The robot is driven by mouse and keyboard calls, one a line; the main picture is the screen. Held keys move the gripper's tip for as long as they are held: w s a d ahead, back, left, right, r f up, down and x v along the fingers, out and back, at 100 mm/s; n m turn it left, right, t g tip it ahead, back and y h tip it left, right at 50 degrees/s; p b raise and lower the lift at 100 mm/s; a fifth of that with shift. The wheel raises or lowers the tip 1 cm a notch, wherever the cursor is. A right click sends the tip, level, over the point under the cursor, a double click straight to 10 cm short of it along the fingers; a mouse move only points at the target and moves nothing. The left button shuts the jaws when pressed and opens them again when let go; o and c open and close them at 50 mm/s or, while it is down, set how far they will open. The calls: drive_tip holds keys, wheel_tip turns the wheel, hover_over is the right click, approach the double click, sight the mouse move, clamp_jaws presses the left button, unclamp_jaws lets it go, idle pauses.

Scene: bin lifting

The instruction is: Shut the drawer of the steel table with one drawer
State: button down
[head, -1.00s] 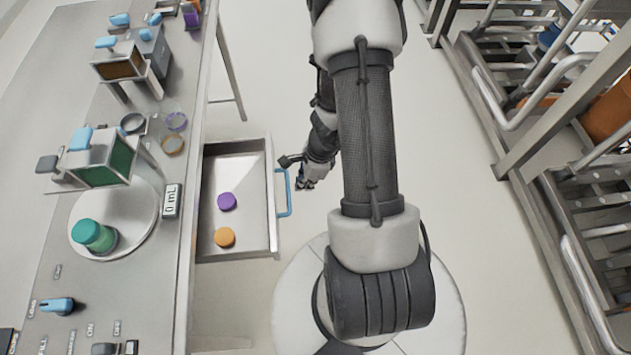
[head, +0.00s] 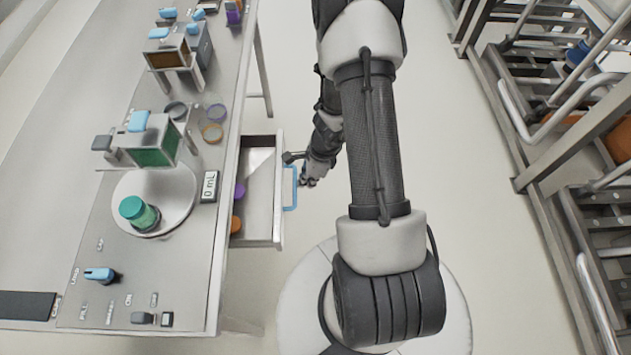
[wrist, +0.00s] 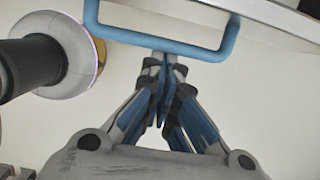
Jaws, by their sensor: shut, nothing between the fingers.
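The steel table (head: 60,215) stands at the left in the head view. Its one drawer (head: 264,200) is part way out on the table's right side. The drawer has a blue bar handle (head: 290,187), which spans the top of the wrist view (wrist: 165,42). My gripper (head: 307,181) is just right of the handle in the head view. In the wrist view my gripper (wrist: 166,58) is shut and empty, its fingertips at the handle's bar. I cannot tell whether they touch it. A purple lid (head: 239,190) and an orange lid (head: 236,223) lie in the drawer, partly hidden by the tabletop.
On the tabletop are a green-capped jar (head: 139,214) on a round plate, a small display (head: 209,186) and several instruments. A metal rack (head: 540,130) stands at the right. The floor between table and rack is clear apart from my base.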

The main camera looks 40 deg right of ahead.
drive_tip(key=p, duration=0.4)
approach(247, 190)
drive_tip(key=x, duration=0.5)
drive_tip(key=shift+d, duration=0.1)
drive_tip(key=shift+r, duration=0.1)
